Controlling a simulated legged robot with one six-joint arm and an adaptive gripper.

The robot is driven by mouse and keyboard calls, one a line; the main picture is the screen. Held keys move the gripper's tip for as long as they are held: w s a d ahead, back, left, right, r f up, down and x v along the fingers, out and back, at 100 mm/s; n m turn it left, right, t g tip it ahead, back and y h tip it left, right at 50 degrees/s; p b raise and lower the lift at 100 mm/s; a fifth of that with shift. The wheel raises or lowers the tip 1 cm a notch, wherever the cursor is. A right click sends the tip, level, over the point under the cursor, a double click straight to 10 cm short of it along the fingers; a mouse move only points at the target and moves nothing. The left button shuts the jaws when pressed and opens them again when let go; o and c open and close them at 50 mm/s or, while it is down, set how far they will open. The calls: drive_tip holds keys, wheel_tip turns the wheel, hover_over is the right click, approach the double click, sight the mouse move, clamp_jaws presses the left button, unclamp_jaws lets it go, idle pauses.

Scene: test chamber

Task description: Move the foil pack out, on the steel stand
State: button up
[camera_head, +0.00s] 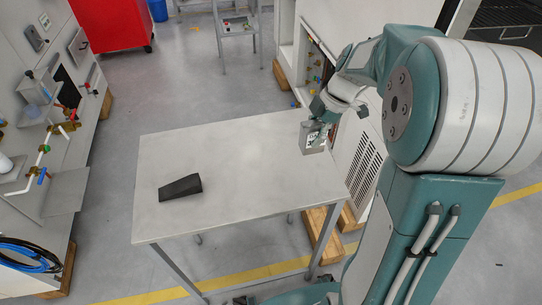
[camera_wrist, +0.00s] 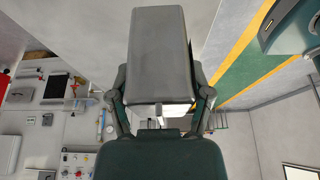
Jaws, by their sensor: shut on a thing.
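The foil pack (camera_head: 312,138) is a grey block with pale and green marks on one side. My gripper (camera_head: 322,122) is shut on it at the right edge of the steel stand (camera_head: 235,150), a grey-topped table with metal legs. In the wrist view the pack (camera_wrist: 158,50) stands out between the two fingers of my gripper (camera_wrist: 160,88), one on each side. I cannot tell whether its lower end touches the top.
A dark wedge (camera_head: 181,187) lies on the left part of the stand; the middle is clear. A white cabinet with vents (camera_head: 360,170) stands close on the right. Wall equipment (camera_head: 45,140) is at left, a red cabinet (camera_head: 112,22) at the back.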

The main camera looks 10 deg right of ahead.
drive_tip(key=a+f, duration=0.2)
drive_tip(key=w+a+f, duration=0.1)
drive_tip(key=a+f, duration=0.1)
drive_tip(key=w+a+f, duration=0.1)
drive_tip(key=a+f, duration=0.1)
drive_tip(key=a, duration=0.1)
drive_tip(key=shift+w+f, duration=0.15)
drive_tip(key=shift+w, duration=0.1)
drive_tip(key=shift+f, duration=0.2)
drive_tip(key=x, duration=0.3)
drive_tip(key=shift+w+d+f, duration=0.15)
drive_tip(key=shift+d+f, duration=0.1)
drive_tip(key=shift+f, duration=0.2)
drive_tip(key=o, duration=1.3)
drive_tip(key=shift+o, duration=0.2)
